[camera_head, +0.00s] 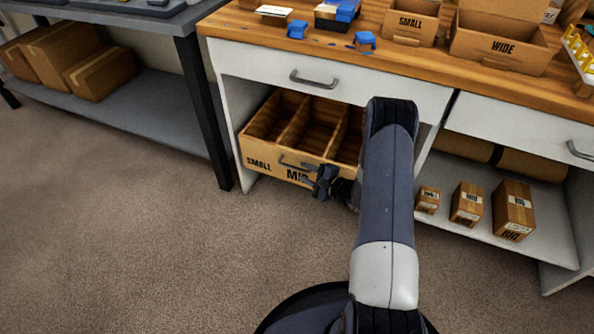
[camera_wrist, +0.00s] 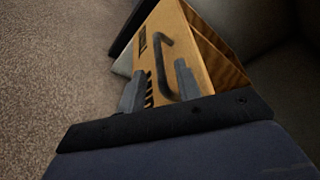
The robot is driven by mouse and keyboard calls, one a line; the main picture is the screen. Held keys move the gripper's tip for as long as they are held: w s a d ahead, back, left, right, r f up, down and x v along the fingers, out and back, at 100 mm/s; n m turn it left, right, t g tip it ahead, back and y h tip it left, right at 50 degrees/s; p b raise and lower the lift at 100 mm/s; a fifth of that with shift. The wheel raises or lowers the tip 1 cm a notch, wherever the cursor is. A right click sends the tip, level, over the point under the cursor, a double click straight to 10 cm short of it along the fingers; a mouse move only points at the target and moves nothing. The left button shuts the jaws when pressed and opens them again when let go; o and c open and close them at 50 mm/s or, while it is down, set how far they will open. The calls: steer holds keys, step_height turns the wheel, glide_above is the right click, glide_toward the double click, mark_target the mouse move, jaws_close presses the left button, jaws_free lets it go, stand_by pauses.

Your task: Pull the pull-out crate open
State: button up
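The pull-out crate (camera_head: 268,164) is a wooden box with several open compartments, low under the left part of the wooden-topped bench. Its front reads SMALL and MID; the right part is hidden behind my arm. A dark bar handle (camera_head: 296,163) is on its front. In the wrist view the crate front (camera_wrist: 172,22) is tilted, with the handle (camera_wrist: 168,60) standing out from it. My gripper (camera_head: 325,180) is just in front of the crate front. In the wrist view my gripper (camera_wrist: 160,88) has its fingers apart, one on each side of the handle. I see no contact with it.
A shut white drawer (camera_head: 270,66) with a grey handle is above the crate. Small labelled boxes (camera_head: 466,204) stand on the shelf to the right. A dark table leg (camera_head: 205,110) stands close to the left. The carpet floor (camera_head: 150,240) in front is clear.

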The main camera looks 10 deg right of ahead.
mark_target(299, 170)
steer(key=shift+b+x, duration=0.5)
steer(key=shift+x, duration=1.75)
jaws_close()
steer(key=shift+s, duration=0.1)
